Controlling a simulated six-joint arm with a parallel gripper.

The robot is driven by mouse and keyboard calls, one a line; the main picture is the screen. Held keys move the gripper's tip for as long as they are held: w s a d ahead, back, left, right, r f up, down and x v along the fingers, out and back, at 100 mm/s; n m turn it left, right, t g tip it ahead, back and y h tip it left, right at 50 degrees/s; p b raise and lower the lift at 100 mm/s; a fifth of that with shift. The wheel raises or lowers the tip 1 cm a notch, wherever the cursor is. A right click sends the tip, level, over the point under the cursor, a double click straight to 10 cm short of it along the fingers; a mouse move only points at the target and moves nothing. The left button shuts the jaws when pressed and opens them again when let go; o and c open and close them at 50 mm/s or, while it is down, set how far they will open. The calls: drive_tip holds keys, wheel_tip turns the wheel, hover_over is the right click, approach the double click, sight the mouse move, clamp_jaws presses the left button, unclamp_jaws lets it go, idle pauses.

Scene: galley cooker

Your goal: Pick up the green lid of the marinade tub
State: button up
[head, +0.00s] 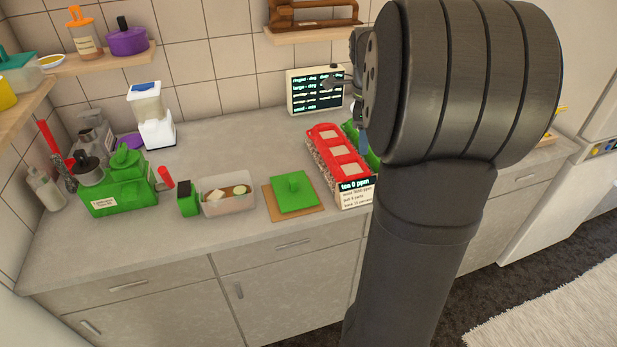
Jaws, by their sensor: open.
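The marinade tub (229,208), clear and open, stands just left of the lid, with pale and brown contents. My gripper (352,88) is in the upper middle, behind and right of the lid and well apart from it. It is open and looks empty. My arm hides much of it.
A red rack (338,152) with a small sign (355,193) stands right of the lid. A small green box (188,199) and a larger green container (118,191) are at left. A dark display (316,91) stands at the back. The worktop's front strip is clear.

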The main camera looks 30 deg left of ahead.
drive_tip(key=m+g, duration=0.1)
drive_tip(key=m, duration=0.1)
hover_over(293, 179)
drive_tip(key=f, duration=1.1)
drive_tip(key=shift+w+d+f, duration=0.2)
drive_tip(key=shift+d+f, duration=0.05)
drive_tip(key=shift+f, duration=0.15)
drive_tip(key=shift+s+a+f, duration=0.1)
drive_tip(key=shift+a+f, duration=0.05)
drive_tip(key=shift+f, duration=1.2)
drive_tip(key=shift+s+a+f, duration=0.1)
drive_tip(key=shift+f, duration=1.25)
drive_tip(key=shift+c, duration=0.2)
drive_tip(key=c, duration=1)
